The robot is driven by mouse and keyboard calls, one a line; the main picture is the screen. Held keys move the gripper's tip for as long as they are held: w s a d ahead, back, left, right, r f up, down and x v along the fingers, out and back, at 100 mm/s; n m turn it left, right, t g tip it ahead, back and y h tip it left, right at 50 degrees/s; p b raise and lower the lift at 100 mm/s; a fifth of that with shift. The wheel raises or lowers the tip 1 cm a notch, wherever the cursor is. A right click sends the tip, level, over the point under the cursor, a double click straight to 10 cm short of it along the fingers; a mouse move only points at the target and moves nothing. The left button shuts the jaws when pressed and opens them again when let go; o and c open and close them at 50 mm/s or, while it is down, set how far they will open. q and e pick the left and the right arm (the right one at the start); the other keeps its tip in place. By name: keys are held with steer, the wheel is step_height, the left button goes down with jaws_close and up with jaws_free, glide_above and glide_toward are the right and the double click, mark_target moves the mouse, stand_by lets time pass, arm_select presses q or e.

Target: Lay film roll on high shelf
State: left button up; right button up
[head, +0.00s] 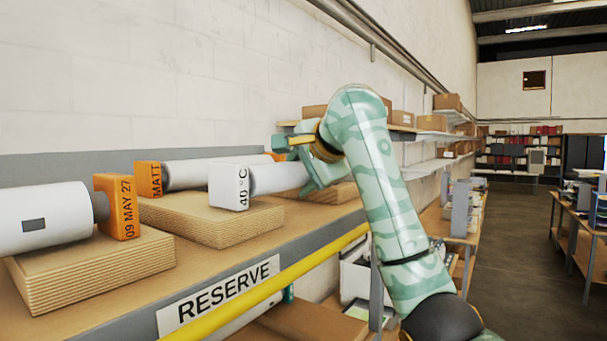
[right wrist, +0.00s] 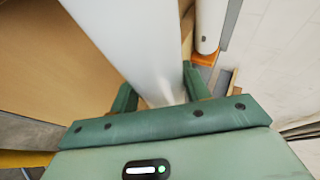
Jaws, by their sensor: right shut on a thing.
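The film roll (head: 278,178) is white, with a white square end block (head: 230,187) marked "40 °C". It lies level over the wooden high shelf (head: 290,237), at a ribbed tan pad (head: 208,222); I cannot tell whether it touches the pad. My right gripper (head: 305,160) is around the far part of the roll. In the right wrist view the roll (right wrist: 130,35) runs between the two green fingers of my right gripper (right wrist: 160,90), shut on it. My left gripper is not in view.
A roll (head: 208,172) with an orange "MATT" block lies behind, close beside the held roll. Another roll (head: 42,220) with an orange "09 MAY 27" block lies at left. A yellow rail (head: 275,284) and a RESERVE label (head: 218,296) line the shelf front. The wall stands behind.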

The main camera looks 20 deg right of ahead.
steer(key=shift+s+a+r, duration=0.1)
steer(key=shift+a, duration=1)
steer(key=o, duration=1.4)
steer(key=shift+w+a, duration=0.25)
steer(key=shift+a, duration=0.25)
steer(key=shift+d+f, duration=0.2)
steer(key=shift+d, duration=0.45)
steer(key=shift+s+r+b, duration=0.35)
steer(key=shift+s+r, duration=0.05)
steer(key=shift+s, duration=0.15)
arm_select(q)
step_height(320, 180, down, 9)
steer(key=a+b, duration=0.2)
steer(key=b, duration=0.5)
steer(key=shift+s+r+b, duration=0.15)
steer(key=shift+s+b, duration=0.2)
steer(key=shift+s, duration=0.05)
arm_select(e)
steer(key=v, duration=1.1)
